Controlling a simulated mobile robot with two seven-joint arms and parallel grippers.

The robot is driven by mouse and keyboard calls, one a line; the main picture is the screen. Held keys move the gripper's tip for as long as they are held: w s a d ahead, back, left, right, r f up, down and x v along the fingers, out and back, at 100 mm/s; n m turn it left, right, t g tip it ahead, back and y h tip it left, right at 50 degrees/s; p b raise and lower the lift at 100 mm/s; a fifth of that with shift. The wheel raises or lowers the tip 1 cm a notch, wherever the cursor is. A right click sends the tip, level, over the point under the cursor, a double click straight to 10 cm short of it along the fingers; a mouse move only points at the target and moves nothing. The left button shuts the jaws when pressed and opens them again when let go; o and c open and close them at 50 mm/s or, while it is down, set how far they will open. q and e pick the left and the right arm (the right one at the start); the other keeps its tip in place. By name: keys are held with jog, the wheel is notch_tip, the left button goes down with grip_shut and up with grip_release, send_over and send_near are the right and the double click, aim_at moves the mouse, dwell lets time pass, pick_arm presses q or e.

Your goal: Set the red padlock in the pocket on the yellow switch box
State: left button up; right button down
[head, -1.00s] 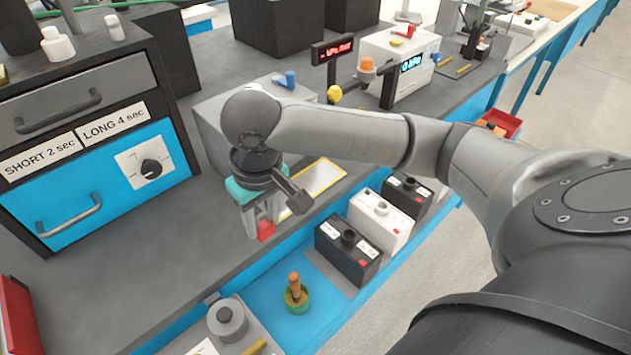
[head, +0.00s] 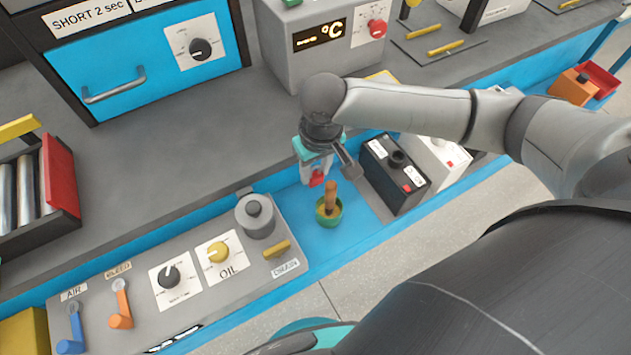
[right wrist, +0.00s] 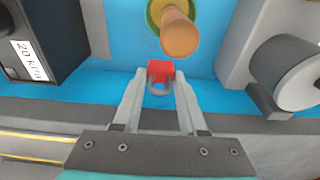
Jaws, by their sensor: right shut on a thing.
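My right gripper (head: 316,178) is shut on the red padlock (head: 317,180), above the blue strip of the bench, just behind a green pot with a wooden handle. In the right wrist view the padlock's red body (right wrist: 160,68) and grey shackle show between the fingertips (right wrist: 160,85). A yellow surface (head: 22,333) is cut off at the lower left corner of the head view; I cannot tell whether it is the switch box. No pocket shows. My left gripper is not in view.
The green pot (head: 329,214) stands close to the padlock. A grey control panel (head: 135,290) with levers and knobs lies to the left, with a round grey canister (head: 256,222) at its corner.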

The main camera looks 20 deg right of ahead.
aim_at(317, 177)
notch_tip(317, 177, down, 4)
jog(key=shift+f+b, duration=0.1)
jog(key=shift+b, duration=0.65)
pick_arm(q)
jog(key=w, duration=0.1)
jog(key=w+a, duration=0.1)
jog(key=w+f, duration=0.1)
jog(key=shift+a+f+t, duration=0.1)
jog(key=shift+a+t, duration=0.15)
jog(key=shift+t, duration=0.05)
pick_arm(e)
jog(key=c, duration=0.9)
grip_release()
jog(key=shift+f, duration=0.1)
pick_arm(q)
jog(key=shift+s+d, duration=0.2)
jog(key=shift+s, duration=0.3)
pick_arm(e)
jog(key=o, duration=0.5)
jog(key=shift+s+f, duration=0.1)
jog(key=shift+c, duration=0.2)
